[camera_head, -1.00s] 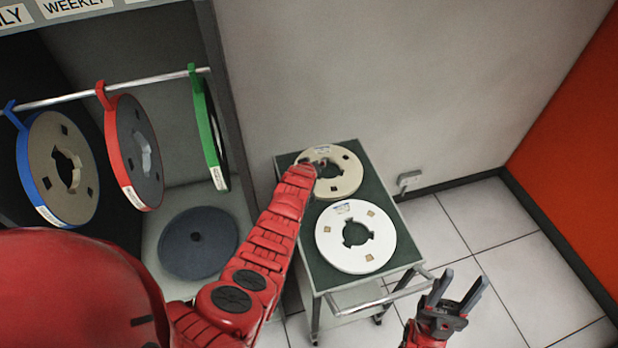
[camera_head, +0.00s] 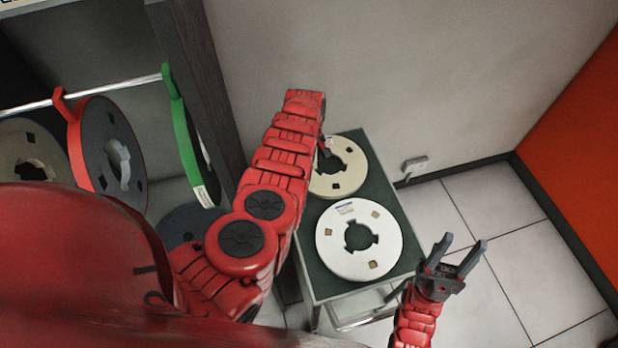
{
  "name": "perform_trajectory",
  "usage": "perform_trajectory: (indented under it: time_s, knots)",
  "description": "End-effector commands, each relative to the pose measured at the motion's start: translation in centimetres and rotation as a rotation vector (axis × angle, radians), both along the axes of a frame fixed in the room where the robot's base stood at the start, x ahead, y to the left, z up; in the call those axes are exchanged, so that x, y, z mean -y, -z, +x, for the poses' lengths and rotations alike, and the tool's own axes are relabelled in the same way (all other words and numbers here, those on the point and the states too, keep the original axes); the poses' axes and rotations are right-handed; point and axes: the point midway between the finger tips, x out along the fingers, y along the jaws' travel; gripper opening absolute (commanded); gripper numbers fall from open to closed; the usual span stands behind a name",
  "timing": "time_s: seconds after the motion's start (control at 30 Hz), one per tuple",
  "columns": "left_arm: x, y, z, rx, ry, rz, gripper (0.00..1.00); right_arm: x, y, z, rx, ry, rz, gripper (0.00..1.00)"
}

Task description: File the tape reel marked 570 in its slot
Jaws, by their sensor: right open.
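A cream tape reel (camera_head: 350,181) lies flat at the back of a small green-topped cart (camera_head: 400,222). A white tape reel (camera_head: 332,242) with a small label lies in front of it. I cannot read either reel's number. My left arm reaches over the cart, and its gripper (camera_head: 325,148) shows only as a dark bit at the cream reel's hub. The arm hides the rest, so its jaws and any contact are unclear. My right gripper (camera_head: 461,255) is open and empty, right of the cart's front corner.
On the left, a cabinet rail (camera_head: 95,92) carries a red-banded reel (camera_head: 110,158), a green-banded reel (camera_head: 187,140) and a beige reel (camera_head: 25,152). A dark disc (camera_head: 190,222) lies below. Tiled floor at right is clear.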

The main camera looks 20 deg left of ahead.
Motion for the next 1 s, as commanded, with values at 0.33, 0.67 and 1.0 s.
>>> perform_trajectory:
  time_s: [0.33,0.67,1.0]
  knots:
    - [0.0,4.8,0.0,0.001,0.001,-0.001,1.0,0.0,4.6,0.0,0.0,0.0,0.0,0.5]
    - [0.0,8.1,0.1,0.004,0.001,0.0,1.0,0.0,7.7,0.0,0.0,0.0,0.0,0.5]
    - [0.0,8.2,0.1,0.004,0.001,0.0,1.0,0.0,7.8,0.0,0.001,0.0,0.0,0.5]
